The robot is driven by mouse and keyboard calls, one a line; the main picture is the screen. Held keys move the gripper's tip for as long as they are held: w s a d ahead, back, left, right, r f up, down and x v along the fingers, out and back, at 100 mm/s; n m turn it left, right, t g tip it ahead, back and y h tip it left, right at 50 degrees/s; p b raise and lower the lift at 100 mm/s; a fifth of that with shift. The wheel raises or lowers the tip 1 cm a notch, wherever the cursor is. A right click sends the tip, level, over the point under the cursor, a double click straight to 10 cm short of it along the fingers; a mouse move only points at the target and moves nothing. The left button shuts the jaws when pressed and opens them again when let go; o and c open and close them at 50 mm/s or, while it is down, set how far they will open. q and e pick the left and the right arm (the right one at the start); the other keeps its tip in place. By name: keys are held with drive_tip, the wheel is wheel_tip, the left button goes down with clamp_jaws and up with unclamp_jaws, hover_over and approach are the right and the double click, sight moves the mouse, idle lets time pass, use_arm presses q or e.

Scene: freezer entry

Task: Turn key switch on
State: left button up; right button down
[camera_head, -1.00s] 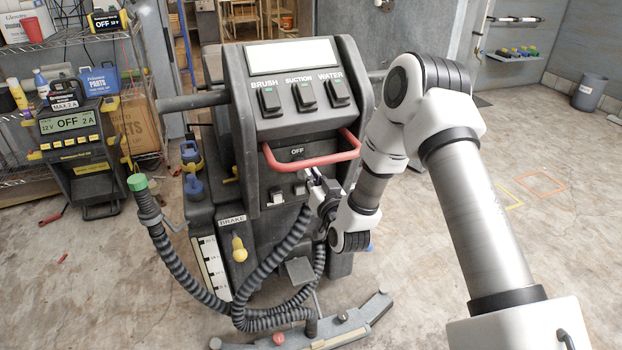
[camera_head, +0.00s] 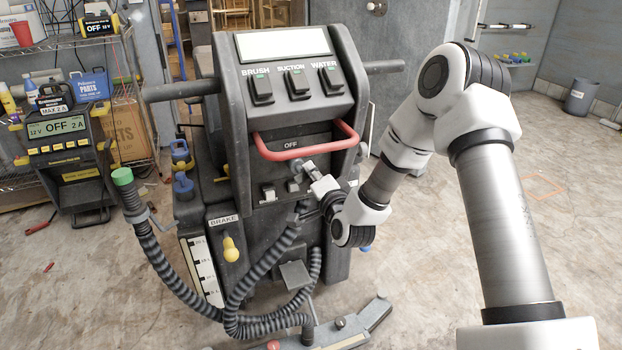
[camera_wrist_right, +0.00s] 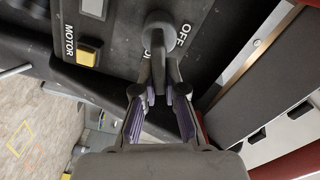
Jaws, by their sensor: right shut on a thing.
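The floor machine's key switch (camera_wrist_right: 160,45) is a dark grey key on the black panel beneath the red handle. In the right wrist view, its round head lies beside the OFF label; another label is mostly hidden behind it. In the head view, the key (camera_head: 295,168) is small and partly covered by my gripper. My right gripper (camera_head: 306,172) reaches in from the right, its purple-padded fingers (camera_wrist_right: 160,92) closed around the key's shank. I cannot tell exactly how far the key is turned. My left gripper is not in view.
The red handle (camera_head: 305,147) arches just above my gripper. A yellow MOTOR switch (camera_wrist_right: 87,56) sits beside the key. The grey hose (camera_head: 255,270) hangs below, next to the yellow brake knob (camera_head: 230,249). Open floor lies to the right.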

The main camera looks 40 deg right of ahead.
drive_tip(key=m+b, duration=0.1)
drive_tip(key=m, duration=0.1)
drive_tip(key=f+m+b, duration=0.1)
drive_tip(key=m+b, duration=0.1)
drive_tip(key=shift+d+m, duration=0.1)
drive_tip(key=shift+m, duration=0.3)
idle(0.4)
drive_tip(key=c, duration=1.2)
unclamp_jaws()
drive_tip(key=shift+c, duration=0.2)
drive_tip(key=shift+s, duration=0.1)
drive_tip(key=v, duration=0.7)
drive_tip(key=shift+s, duration=0.15)
